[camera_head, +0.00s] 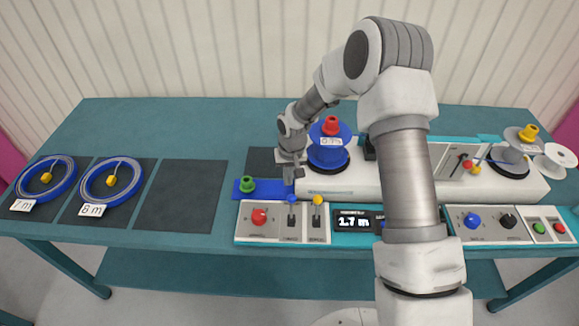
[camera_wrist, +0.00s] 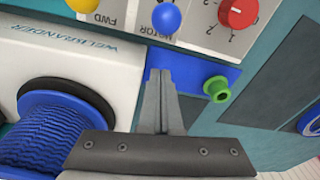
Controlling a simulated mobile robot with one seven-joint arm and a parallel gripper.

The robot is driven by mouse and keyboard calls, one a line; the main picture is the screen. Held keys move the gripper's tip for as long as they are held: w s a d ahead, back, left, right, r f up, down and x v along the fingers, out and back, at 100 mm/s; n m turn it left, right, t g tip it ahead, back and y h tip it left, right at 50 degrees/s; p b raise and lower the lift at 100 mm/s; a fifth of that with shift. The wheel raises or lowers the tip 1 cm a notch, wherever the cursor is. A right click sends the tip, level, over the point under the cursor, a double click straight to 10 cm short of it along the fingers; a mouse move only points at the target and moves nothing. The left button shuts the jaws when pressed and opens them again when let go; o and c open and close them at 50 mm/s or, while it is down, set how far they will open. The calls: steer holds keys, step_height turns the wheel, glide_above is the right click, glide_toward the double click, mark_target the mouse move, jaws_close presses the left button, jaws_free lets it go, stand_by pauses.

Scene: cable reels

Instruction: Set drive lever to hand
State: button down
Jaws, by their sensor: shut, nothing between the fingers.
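A control panel (camera_head: 242,235) stands at the front of the bench. It carries a red dial (camera_head: 259,217), a blue-ball lever (camera_head: 292,200) and a yellow-ball lever (camera_head: 317,200). I cannot read which lever is the drive lever. In the wrist view the blue ball (camera_wrist: 166,18) is ahead of my fingertips, and the yellow ball (camera_wrist: 83,5) is cut by the top edge, near a FWD label. My gripper (camera_head: 289,180) is shut and empty, pointing down just behind the blue-ball lever. Its fingertips also show in the wrist view (camera_wrist: 160,76), apart from both levers.
A green knob (camera_head: 246,184) on a blue plate is left of my gripper. A blue reel (camera_head: 327,155) with a red knob stands behind right on the white machine (camera_head: 340,187). A display (camera_head: 354,221) reads 1.7 m. Two blue cable coils (camera_head: 112,180) lie left; the dark mat (camera_head: 180,196) is bare.

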mark_target(292, 208)
steer(key=s, duration=0.2)
steer(key=s+p, duration=0.1)
steer(key=shift+d+r, duration=0.25)
steer(key=shift+r, duration=0.05)
steer(key=shift+s, duration=0.4)
steer(key=shift+b, duration=0.55)
steer(key=shift+s+r+t, duration=0.15)
steer(key=shift+s+t, duration=0.05)
steer(key=shift+t, duration=0.1)
